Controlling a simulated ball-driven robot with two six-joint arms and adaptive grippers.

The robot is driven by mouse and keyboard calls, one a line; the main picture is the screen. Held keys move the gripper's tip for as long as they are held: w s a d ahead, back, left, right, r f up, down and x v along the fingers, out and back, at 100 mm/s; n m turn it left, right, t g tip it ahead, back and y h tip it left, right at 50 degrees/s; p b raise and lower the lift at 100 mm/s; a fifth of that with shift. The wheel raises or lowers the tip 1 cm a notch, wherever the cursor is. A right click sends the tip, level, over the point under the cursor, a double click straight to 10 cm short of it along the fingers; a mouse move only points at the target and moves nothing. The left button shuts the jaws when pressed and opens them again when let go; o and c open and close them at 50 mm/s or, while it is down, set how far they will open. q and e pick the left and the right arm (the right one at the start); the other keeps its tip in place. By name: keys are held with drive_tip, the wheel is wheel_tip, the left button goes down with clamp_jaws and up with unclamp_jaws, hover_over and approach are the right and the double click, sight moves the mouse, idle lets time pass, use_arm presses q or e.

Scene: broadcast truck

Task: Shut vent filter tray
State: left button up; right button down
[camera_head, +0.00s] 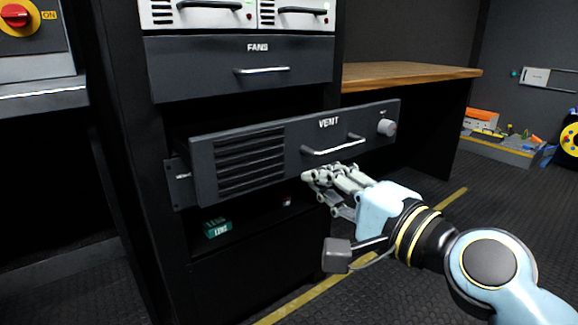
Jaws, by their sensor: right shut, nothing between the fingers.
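The vent filter tray (290,170) is a dark drawer front marked VENT, with louvres at its left, a silver bar handle (333,147) and a grey knob (387,128). It stands out from the black rack, pulled open. My right gripper (308,178) is shut and empty, just below the handle, near the lower edge of the tray front. I cannot tell whether it touches the front. My left gripper is not in view.
A shut FANS drawer (205,72) is above the tray. A green box marked LENS (216,228) lies on the shelf below. A wooden worktop (410,74) is at the right.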

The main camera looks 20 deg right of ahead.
sight(281, 159)
drive_tip(key=b+x, duration=0.1)
drive_tip(key=x, duration=0.5)
drive_tip(key=shift+w+a+f, duration=0.1)
drive_tip(key=shift+w+f, duration=0.05)
drive_tip(key=shift+w, duration=0.15)
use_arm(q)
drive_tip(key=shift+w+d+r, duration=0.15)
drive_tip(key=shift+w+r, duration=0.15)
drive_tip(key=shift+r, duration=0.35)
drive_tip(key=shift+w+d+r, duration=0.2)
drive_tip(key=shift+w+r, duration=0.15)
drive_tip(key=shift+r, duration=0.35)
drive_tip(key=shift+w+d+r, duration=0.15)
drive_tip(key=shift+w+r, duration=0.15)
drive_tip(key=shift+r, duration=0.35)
use_arm(e)
drive_tip(key=shift+x, duration=0.8)
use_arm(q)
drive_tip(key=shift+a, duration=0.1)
